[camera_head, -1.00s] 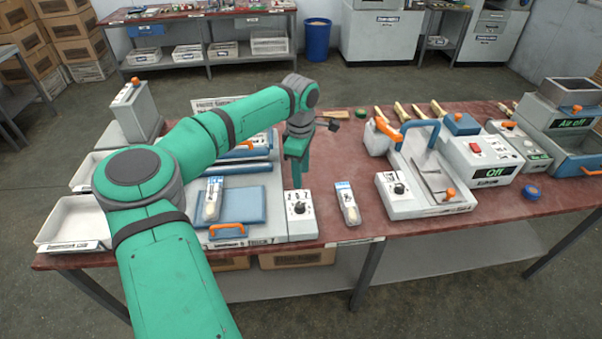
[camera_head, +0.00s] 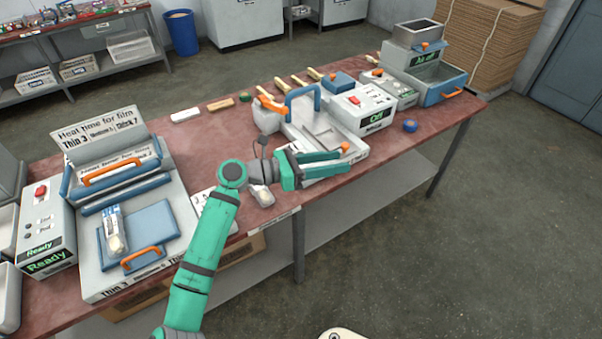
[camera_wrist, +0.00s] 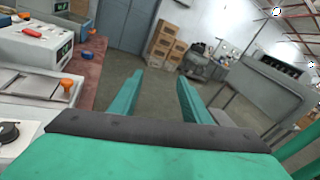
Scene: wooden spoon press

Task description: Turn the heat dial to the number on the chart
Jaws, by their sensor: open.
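The chart (camera_head: 100,130) stands at the back of the heat sealer (camera_head: 180,196) in the head view. It reads "Heat time for film", "Thin 3" and "Thick 7"; its middle entry is too small to read surely. A clear pouch with a light object (camera_head: 115,238) lies on the sealer's blue plate. The sealer's dial panel (camera_head: 201,199) is mostly hidden behind my arm, so the dial's setting does not show. My gripper (camera_head: 346,160) is open and empty, right of that panel, beside the press with the blue handle. The wrist view shows its open fingers (camera_wrist: 160,80).
The press (camera_head: 325,136) with a blue handle (camera_head: 300,95) stands close behind my gripper. A black dial (camera_wrist: 9,132) shows at the wrist view's left edge. Another pouch (camera_head: 264,196) lies under my arm. The floor right of the table is clear.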

